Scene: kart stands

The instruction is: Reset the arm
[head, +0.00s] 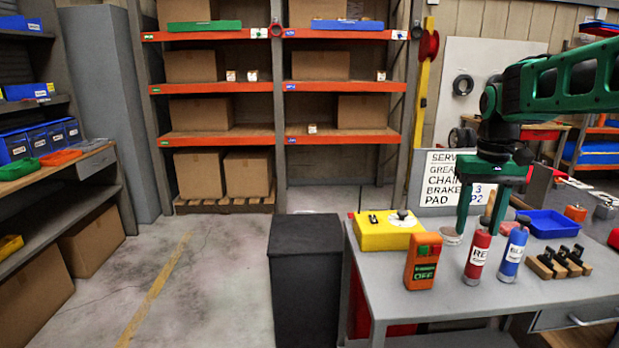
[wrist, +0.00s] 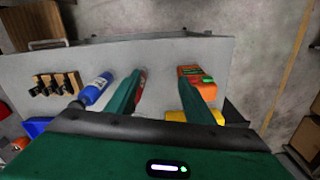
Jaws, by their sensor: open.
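My gripper (head: 478,226) is open and points down over the grey workbench (head: 400,305), with nothing between its fingers. In the head view, a red bottle (head: 477,262) stands upright close to the fingertips; I cannot tell the exact gap. A blue bottle (head: 512,254) stands just right of it. In the wrist view, my two fingers (wrist: 162,76) are spread apart, and bare bench shows between them. There the red bottle (wrist: 141,91) is partly hidden by the left finger, and the blue bottle (wrist: 96,88) lies further left.
An orange device (head: 422,262) and a yellow box (head: 388,232) sit at the bench's left end. A wooden holder with black pieces (head: 558,263) and a blue tray (head: 547,223) sit on the right. A dark bin (head: 305,275) stands beside the bench.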

